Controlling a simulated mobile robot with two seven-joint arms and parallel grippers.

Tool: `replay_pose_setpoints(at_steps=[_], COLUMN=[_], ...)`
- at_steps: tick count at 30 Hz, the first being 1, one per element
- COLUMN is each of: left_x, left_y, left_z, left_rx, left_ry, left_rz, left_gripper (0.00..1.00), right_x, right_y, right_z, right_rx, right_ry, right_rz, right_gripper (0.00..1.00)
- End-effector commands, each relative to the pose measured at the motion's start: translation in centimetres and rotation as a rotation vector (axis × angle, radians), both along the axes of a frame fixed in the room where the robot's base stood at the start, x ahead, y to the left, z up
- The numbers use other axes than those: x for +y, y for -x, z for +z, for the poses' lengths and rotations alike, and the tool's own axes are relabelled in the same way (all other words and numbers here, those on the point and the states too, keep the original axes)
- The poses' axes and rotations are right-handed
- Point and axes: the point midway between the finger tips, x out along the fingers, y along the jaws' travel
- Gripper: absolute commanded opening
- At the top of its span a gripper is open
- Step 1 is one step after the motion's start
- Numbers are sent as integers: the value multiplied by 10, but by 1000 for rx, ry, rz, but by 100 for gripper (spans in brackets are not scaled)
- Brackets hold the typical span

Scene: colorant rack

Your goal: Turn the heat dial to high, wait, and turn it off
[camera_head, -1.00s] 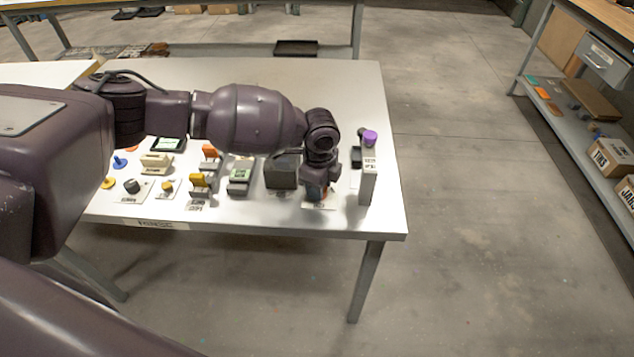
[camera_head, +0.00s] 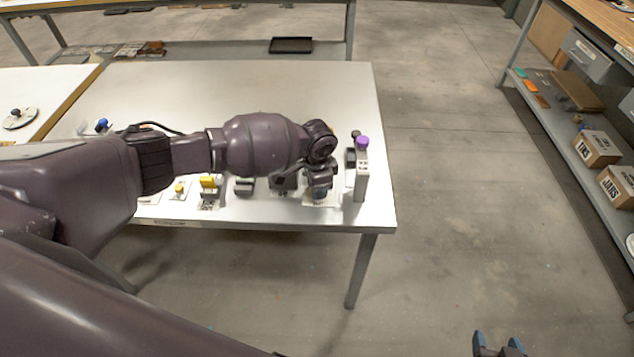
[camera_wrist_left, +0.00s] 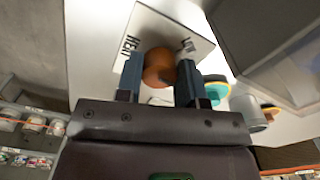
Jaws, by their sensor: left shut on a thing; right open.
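The heat dial is a round orange-brown knob (camera_wrist_left: 158,68) on a white plate (camera_wrist_left: 152,28) marked HEAT, seen in the left wrist view. A second, shorter mark on the plate is too small to read surely. My left gripper (camera_wrist_left: 160,75) is shut on the knob, with one dark blue-grey finger on each side. In the head view my left gripper (camera_head: 320,190) points down at the table's front right part and hides the dial. My right gripper (camera_head: 497,346) shows at the bottom edge of the head view, open and empty, away from the table.
A grey upright unit with a purple knob (camera_head: 362,143) stands close to the right of my left gripper. A yellow-topped device (camera_head: 209,182) and others line the front to the left. The white table (camera_head: 280,85) is bare at the back.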

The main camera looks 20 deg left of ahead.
Motion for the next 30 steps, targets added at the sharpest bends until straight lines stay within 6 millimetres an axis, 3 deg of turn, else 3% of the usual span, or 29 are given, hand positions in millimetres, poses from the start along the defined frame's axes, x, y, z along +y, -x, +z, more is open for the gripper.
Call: replay_pose_setpoints(at_steps=[16,17,21,30], left_x=[0,0,0,0], left_y=[0,0,0,0], left_z=[0,0,0,1], left_rx=[1,0,0,0], left_ry=[1,0,0,0], left_rz=[24,24,24,24], left_gripper=[12,38,60,61], right_x=[-3,-3,-3,-2], right_y=[8,9,11,7], right_z=[-5,-5,-6,-2], right_rx=[21,22,26,16], right_ry=[4,4,3,3], right_rz=[-2,-3,-4,-2], right_gripper=[61,61,61,61])
